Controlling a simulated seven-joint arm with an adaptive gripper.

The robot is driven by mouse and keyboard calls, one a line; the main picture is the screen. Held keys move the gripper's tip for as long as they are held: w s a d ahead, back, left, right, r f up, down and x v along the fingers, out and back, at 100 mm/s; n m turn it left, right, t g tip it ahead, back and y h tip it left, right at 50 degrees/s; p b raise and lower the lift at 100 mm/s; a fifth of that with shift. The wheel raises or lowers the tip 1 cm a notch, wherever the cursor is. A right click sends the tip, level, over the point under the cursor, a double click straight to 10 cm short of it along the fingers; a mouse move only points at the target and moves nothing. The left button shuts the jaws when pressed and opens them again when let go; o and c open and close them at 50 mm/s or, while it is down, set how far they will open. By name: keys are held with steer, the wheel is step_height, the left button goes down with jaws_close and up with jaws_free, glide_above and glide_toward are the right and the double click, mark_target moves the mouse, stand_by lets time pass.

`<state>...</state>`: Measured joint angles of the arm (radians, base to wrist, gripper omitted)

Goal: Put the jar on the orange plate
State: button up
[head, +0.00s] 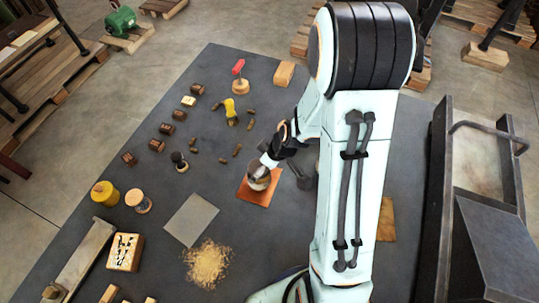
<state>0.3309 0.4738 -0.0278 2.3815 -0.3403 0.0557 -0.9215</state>
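The orange plate (256,194) lies flat on the dark table near its middle. A rounded, shiny grey jar (258,177) is over this plate, within its outline; whether it rests on the plate or hangs just above it cannot be told. My gripper (268,161) reaches down from the upper right and meets the top of the jar. The fingers are small and partly hidden by my own arm, so whether they are closed on the jar cannot be told.
A bare grey plate (191,220) lies left of the orange plate, with a sawdust pile (207,263) below it. A yellow jar (105,193) and a wooden-topped pot (138,201) stand farther left. Small dark blocks and a yellow-handled tool (231,108) lie behind.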

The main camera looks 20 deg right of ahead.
steer(key=v, duration=1)
steer(key=s+a+r+m+g+h, duration=0.1)
steer(key=s+a+r+m+g, duration=0.1)
steer(key=s, duration=0.5)
steer(key=s+a+r+m+g+h, duration=0.1)
steer(key=s+a+r+m, duration=0.3)
steer(key=s, duration=0.4)
steer(key=shift+s+a+r+g, duration=0.3)
steer(key=shift+a+r+g, duration=0.2)
steer(key=shift+r, duration=0.15)
